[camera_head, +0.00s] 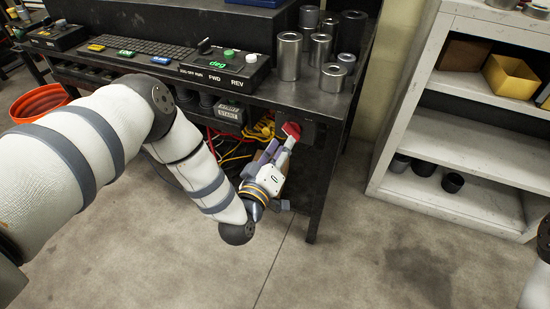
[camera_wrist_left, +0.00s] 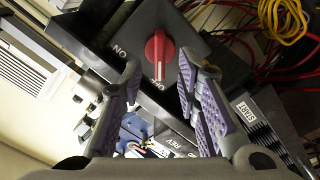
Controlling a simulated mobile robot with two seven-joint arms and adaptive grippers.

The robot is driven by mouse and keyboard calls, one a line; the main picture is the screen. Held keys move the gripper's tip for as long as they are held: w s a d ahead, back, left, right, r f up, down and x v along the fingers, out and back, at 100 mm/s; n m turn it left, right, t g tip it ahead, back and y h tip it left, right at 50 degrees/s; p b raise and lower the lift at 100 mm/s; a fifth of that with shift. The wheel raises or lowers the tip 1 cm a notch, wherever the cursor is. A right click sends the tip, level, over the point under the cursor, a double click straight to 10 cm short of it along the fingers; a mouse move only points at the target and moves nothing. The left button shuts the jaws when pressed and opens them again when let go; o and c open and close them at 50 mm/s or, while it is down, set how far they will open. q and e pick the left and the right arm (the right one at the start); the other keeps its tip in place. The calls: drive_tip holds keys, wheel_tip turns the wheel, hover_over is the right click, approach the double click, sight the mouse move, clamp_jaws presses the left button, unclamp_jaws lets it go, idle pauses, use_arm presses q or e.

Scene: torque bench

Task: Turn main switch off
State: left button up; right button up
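The main switch is a red rotary knob (camera_head: 291,130) on a dark plate at the front right of the bench, below its top. In the left wrist view the red knob (camera_wrist_left: 158,48) carries a pale pointer line, with partly readable lettering on the black plate around it. My left gripper (camera_head: 279,146) is at the switch. In the left wrist view its purple-padded fingers (camera_wrist_left: 159,68) are spread, with the knob between and slightly beyond the tips. I see a gap on both sides of the knob. My right gripper is outside both views.
A control box (camera_head: 225,68) with buttons and several metal cylinders (camera_head: 289,56) stand on the bench top. Yellow and red cables (camera_head: 262,128) hang beside the switch. A white shelf (camera_head: 440,150) stands right, with open floor (camera_head: 350,250) before it.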

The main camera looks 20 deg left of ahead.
use_arm(q)
drive_tip(key=s, duration=0.8)
drive_tip(key=shift+a, duration=0.15)
drive_tip(key=shift+s, duration=0.1)
drive_tip(key=s+d+f+m+g+h+p, duration=0.1)
drive_tip(key=s+f+m+g, duration=0.2)
drive_tip(key=s+f+g, duration=0.45)
drive_tip(key=s+d+f+m+g+h+p, duration=0.1)
drive_tip(key=s+f+m+g+p, duration=0.2)
drive_tip(key=s, duration=0.8)
drive_tip(key=s+a+r+m+g+y, duration=0.1)
drive_tip(key=s+a+g, duration=0.2)
drive_tip(key=s, duration=0.7)
drive_tip(key=s+a+r+m+g+y, duration=0.1)
drive_tip(key=s+a+g, duration=0.3)
drive_tip(key=s+g, duration=0.3)
drive_tip(key=s, duration=0.4)
drive_tip(key=shift+s+r+y, duration=0.15)
drive_tip(key=shift+y, duration=0.15)
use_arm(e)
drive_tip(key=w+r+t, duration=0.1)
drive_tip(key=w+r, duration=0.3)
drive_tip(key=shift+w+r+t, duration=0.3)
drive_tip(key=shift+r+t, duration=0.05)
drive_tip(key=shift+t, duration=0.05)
